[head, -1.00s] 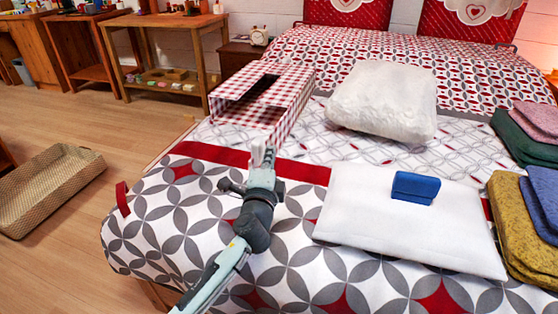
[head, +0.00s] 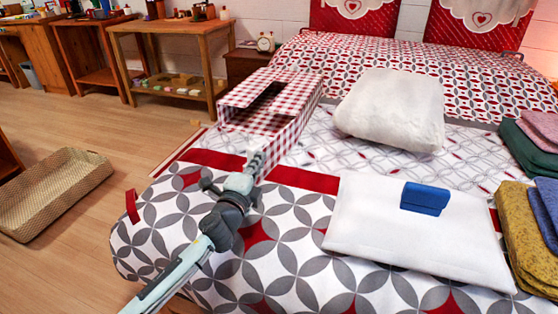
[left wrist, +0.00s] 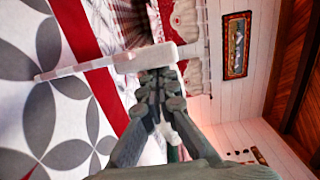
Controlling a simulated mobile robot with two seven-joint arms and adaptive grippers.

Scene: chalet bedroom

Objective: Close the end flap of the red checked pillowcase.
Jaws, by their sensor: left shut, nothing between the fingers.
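The red checked pillowcase (head: 292,117) stands box-like on the left side of the bed. A checked panel also shows below this opening; I cannot tell which panel is the end flap. My left gripper (head: 256,154) is at the pillowcase's near end, shut and empty. I cannot tell whether it touches the cloth. In the left wrist view its closed fingers (left wrist: 160,76) are in front of a pale bar-like shape that I cannot identify. My right gripper is not in view.
A puffy white pillow (head: 392,108) lies right of the pillowcase. A flat white piece (head: 360,232) with a blue folded item (head: 425,198) lies in front. Folded cloths (head: 528,235) are at the right edge. A woven basket (head: 55,190) is on the floor.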

